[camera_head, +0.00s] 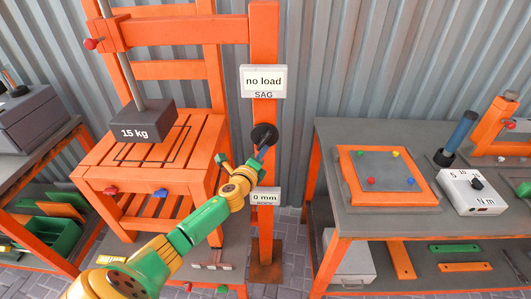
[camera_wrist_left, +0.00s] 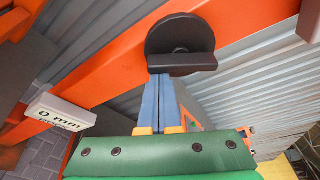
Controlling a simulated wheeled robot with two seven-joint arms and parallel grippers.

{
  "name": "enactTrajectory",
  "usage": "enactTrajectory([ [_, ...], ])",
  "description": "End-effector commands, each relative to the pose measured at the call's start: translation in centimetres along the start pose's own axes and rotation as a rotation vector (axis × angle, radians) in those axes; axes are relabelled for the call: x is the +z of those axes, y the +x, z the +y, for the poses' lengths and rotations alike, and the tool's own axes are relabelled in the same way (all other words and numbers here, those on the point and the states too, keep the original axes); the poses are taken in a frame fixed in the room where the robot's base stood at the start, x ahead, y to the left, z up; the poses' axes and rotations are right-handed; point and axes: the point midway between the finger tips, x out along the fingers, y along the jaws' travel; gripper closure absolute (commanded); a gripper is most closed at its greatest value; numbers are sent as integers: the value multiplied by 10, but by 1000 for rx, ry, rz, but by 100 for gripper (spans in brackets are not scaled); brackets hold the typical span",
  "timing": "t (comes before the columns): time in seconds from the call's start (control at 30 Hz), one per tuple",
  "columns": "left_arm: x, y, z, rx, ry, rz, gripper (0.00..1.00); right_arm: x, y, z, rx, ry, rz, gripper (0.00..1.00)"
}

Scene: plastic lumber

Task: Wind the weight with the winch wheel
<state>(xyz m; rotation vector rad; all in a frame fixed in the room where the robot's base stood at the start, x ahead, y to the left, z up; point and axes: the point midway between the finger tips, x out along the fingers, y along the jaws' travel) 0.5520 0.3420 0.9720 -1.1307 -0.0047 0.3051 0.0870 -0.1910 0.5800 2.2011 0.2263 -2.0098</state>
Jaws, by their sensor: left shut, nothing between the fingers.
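The winch wheel (camera_head: 264,134) is a black disc on the orange post (camera_head: 264,60). It also shows large in the left wrist view (camera_wrist_left: 180,34), with a dark bar (camera_wrist_left: 182,63) across its lower part. My left gripper (camera_head: 260,153) is just below the wheel. In the left wrist view its blue fingers (camera_wrist_left: 163,82) are together and empty, tips close under the bar; I cannot tell if they touch it. The grey weight (camera_head: 143,122) marked 15 kg is on a rod (camera_head: 120,55) over the orange slatted chair (camera_head: 130,170); whether it touches the seat is unclear. My right gripper is not in view.
One sign (camera_head: 263,80) reads "no load, SAG" and a lower one (camera_head: 265,196) reads "0 mm". A grey-topped bench (camera_head: 350,130) stands right, with an orange-framed panel (camera_head: 385,178) and a meter box (camera_head: 472,192). Another bench (camera_head: 40,140) stands left. Corrugated wall is behind.

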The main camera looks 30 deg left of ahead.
Motion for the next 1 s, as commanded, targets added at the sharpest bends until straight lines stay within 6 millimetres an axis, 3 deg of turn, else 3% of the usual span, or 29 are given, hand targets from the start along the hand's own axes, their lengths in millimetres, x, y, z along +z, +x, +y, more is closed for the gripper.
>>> enactTrajectory([
  [1.0, 16, 2, 3, 19, 54, -10, 100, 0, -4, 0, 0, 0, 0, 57],
])
